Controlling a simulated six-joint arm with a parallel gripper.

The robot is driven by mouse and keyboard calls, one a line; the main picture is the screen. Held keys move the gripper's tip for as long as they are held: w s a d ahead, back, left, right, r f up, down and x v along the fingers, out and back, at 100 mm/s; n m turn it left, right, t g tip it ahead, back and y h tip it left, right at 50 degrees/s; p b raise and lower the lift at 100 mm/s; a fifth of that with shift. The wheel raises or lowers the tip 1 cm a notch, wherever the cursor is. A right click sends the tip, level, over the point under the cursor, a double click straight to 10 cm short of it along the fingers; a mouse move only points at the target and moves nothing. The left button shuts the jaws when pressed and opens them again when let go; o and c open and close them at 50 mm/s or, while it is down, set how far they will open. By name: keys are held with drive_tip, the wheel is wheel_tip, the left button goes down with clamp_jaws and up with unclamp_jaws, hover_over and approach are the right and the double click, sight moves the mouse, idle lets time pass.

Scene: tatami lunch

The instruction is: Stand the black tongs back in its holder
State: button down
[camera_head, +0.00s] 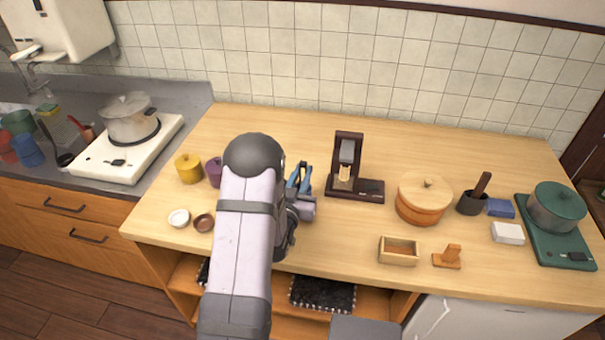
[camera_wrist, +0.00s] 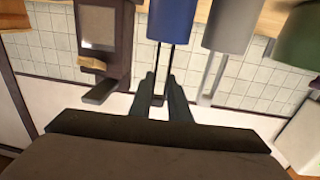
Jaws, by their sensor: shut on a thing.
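In the wrist view, which looks upside down, the black tongs (camera_wrist: 158,98) show as two thin dark legs joined at one end. My gripper (camera_wrist: 162,80) is shut on the tongs near that joined end. The legs run to the rim of a blue cylindrical holder (camera_wrist: 172,18). I cannot tell how far they are inside it. A grey holder (camera_wrist: 230,22) with light grey tongs (camera_wrist: 209,80) stands beside it. In the head view my gripper (camera_head: 299,180) is left of the dark brown machine, and my arm hides much of the area around it.
The dark brown machine (camera_head: 371,190) is close on the right; it also shows in the wrist view (camera_wrist: 118,45). A green container (camera_wrist: 300,35) is beyond the grey holder. A wooden round pot (camera_head: 424,205) and open box (camera_head: 399,258) stand further right. The counter behind is clear.

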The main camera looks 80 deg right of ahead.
sight(303, 164)
drive_tip(key=shift+f+b, duration=0.5)
drive_tip(key=shift+b, duration=0.05)
drive_tip(key=c, duration=1)
unclamp_jaws()
drive_tip(key=shift+r, duration=0.15)
drive_tip(key=shift+r+p, duration=2.3)
drive_tip(key=shift+r, duration=1.1)
